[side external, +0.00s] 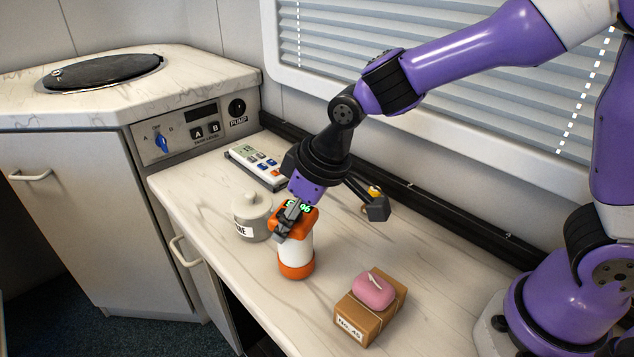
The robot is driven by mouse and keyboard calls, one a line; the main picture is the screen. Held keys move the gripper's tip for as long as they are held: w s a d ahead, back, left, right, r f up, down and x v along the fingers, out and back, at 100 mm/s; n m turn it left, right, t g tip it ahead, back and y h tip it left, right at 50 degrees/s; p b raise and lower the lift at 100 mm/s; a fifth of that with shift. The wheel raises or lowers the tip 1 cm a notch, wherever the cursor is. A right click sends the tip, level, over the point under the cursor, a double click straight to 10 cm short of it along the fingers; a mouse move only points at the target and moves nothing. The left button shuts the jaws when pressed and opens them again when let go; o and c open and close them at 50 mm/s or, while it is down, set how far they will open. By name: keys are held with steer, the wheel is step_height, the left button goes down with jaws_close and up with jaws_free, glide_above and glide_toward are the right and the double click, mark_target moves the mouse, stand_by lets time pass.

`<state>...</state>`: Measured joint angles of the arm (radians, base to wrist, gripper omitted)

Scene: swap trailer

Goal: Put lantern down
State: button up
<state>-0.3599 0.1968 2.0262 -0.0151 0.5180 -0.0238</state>
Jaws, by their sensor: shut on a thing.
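The lantern (298,254) is white with an orange base and an orange top with a green lit display. It is upright in the side external view, and its base is at or just above the marble-patterned counter; I cannot tell whether it touches. My gripper (292,222) reaches down from above and is shut on the lantern's orange top. The fingers hide part of that top.
A grey lidded jar (251,216) stands close to the lantern's left. A brown box (370,318) with a pink object (373,291) on top sits to its right. A white remote-like device (257,166) lies behind.

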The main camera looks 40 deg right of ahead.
steer(key=shift+f, duration=0.1)
steer(key=o, duration=1.4)
steer(key=v, duration=1.1)
steer(key=s+d+m, duration=0.1)
steer(key=s+d, duration=0.2)
steer(key=s+d+f+m+t+h, duration=0.1)
steer(key=s+d+m, duration=0.1)
steer(key=s+d, duration=0.1)
steer(key=s+d+m, duration=0.1)
steer(key=s+d, duration=0.2)
steer(key=d, duration=0.2)
steer(key=shift+s+d+f+m+h, duration=0.1)
steer(key=shift+s+f+m+h, duration=0.05)
steer(key=shift+f+m+h, duration=0.2)
steer(key=shift+r, duration=0.1)
